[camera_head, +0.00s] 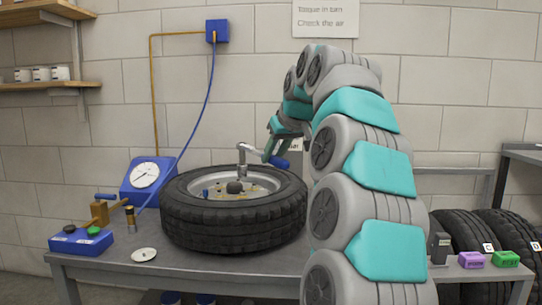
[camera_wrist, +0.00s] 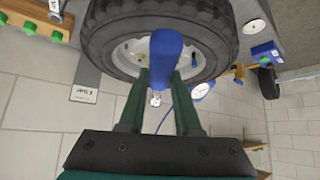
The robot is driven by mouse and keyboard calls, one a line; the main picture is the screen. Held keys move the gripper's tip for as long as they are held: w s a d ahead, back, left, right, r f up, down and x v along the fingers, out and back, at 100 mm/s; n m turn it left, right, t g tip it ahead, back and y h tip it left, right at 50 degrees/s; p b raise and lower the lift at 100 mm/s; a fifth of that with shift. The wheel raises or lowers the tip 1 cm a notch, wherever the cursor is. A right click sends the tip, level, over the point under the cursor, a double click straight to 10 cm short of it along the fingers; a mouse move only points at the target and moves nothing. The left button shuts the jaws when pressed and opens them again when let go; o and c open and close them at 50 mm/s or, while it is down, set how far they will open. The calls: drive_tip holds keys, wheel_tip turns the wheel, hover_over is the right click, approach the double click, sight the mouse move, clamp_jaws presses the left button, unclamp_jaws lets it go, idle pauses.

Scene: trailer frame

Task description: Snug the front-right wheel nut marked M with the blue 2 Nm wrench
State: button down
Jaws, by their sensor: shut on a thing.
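The wheel, a black tyre (camera_head: 235,228) on a pale rim (camera_head: 262,181), lies flat on the grey bench in the head view. It also shows upside down in the wrist view (camera_wrist: 101,35). My gripper (camera_head: 283,140) is above the wheel's right rear side and is shut on the blue wrench (camera_head: 280,162). In the wrist view the blue handle (camera_wrist: 166,52) sits between the two fingers (camera_wrist: 162,85). The wrench's silver head (camera_head: 241,158) points down over the rim; whether it touches a nut cannot be told. The nut marked M cannot be made out.
A blue gauge box (camera_head: 145,179) with a hose stands left of the wheel. A blue button box (camera_head: 80,241) and a white lid (camera_head: 144,254) lie at front left. Purple (camera_head: 471,260) and green (camera_head: 505,259) blocks are at right, near spare tyres (camera_head: 458,233).

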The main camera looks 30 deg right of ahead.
drive_tip(key=shift+f+b, duration=1.4)
drive_tip(key=shift+f, duration=0.85)
drive_tip(key=shift+f+b, duration=0.7)
drive_tip(key=shift+f, duration=0.4)
drive_tip(key=c, duration=1.2)
unclamp_jaws()
clamp_jaws()
drive_tip(key=shift+f, duration=0.1)
drive_tip(key=shift+a, duration=0.1)
